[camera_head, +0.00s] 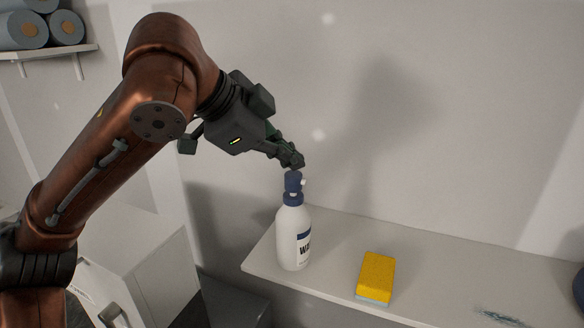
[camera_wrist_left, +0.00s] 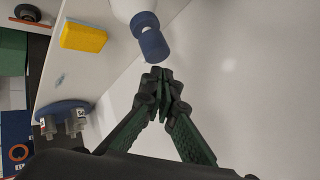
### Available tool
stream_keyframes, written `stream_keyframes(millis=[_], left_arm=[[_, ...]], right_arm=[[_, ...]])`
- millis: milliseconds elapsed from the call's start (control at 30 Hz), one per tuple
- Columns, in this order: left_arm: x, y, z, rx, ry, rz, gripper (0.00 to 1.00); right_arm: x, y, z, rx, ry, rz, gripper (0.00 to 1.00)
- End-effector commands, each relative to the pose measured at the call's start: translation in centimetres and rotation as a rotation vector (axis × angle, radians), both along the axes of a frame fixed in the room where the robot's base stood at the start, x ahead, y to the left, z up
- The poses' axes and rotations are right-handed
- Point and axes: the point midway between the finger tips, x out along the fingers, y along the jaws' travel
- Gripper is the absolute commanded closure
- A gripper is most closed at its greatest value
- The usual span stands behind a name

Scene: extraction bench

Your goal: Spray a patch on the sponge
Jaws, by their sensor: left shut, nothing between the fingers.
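My right gripper is not in view.
The narrow white shelf (camera_head: 448,268) runs right along the wall, with a dark bluish smudge (camera_head: 497,315) near its front right. A dark blue round object (camera_head: 579,287) is cut off at the right edge. Rolls (camera_head: 22,31) sit on an upper-left shelf. A white cabinet (camera_head: 140,262) stands lower left.

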Motion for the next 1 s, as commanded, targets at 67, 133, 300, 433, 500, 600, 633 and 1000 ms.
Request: stream_keyframes(millis=[67, 133, 300, 433, 500, 600, 633, 1000], left_arm=[[0.0, 0.0, -0.1, 0.0, 0.0, 0.0, 1.0], [0.0, 0.0, -0.1, 0.0, 0.0, 0.0, 1.0], [0.0, -0.1, 0.6, -0.001, -0.001, 0.0, 1.0], [0.0, -0.1, 1.8, -0.001, 0.0, 0.0, 1.0], [0.0, -0.1, 2.5, -0.001, 0.0, 0.0, 1.0], [0.0, -0.1, 3.4, -0.001, -0.001, 0.0, 1.0], [0.0, -0.1, 3.7, -0.001, -0.001, 0.0, 1.0], [0.0, 0.0, 6.0, 0.0, -0.001, 0.001, 1.0]], right_arm=[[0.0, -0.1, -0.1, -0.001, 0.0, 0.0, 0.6], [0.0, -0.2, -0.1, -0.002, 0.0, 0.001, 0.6], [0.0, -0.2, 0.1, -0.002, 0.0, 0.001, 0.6], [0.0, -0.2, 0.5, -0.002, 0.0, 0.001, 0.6], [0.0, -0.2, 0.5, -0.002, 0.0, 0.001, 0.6], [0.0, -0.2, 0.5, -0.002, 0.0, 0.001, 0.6], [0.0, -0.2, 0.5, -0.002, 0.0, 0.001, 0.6], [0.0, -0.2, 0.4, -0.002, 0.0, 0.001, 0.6]])
